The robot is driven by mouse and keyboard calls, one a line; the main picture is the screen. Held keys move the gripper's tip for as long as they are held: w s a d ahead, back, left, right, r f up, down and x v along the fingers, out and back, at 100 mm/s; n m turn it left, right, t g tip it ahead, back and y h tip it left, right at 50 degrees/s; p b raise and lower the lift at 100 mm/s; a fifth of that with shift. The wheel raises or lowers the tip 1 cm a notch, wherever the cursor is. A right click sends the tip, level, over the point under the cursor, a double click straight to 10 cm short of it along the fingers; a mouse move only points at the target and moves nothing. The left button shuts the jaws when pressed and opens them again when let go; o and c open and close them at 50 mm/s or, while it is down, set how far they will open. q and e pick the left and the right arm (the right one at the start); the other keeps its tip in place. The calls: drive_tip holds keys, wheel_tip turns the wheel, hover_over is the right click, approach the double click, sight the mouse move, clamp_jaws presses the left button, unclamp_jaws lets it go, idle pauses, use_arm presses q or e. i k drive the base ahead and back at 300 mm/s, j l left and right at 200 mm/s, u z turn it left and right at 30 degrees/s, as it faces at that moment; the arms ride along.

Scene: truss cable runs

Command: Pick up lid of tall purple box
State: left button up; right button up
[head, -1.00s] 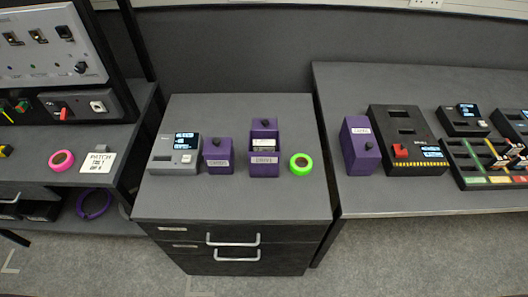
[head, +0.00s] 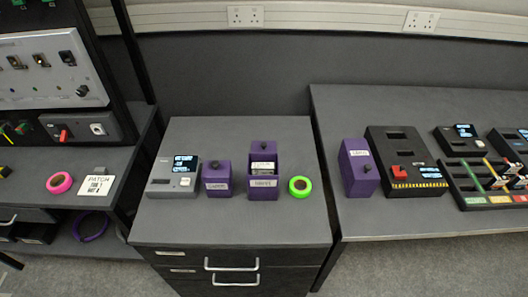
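Three purple boxes are in the head view. A small purple box (head: 216,181) with a dark knob and a label sits on the drawer cabinet. Next to it is a larger, open-looking purple box (head: 263,186) with a label on its front and something pale inside. A purple piece with a dark knob (head: 263,147) shows at its back; I cannot tell whether it is a lid resting there. Neither of my grippers is in view.
The drawer cabinet (head: 225,224) also holds a grey device with a screen (head: 174,177) and a green tape roll (head: 300,186). A black case (head: 406,165) stands close right of the right-hand purple box. A gap separates cabinet and right bench. The cabinet's front top is clear.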

sight(256, 146)
drive_tip(key=l+u, duration=0.2)
drive_tip(key=u, duration=0.2)
drive_tip(key=l+u, duration=0.25)
drive_tip(key=u, duration=0.15)
drive_tip(key=k+l+u, duration=0.1)
drive_tip(key=u, duration=0.35)
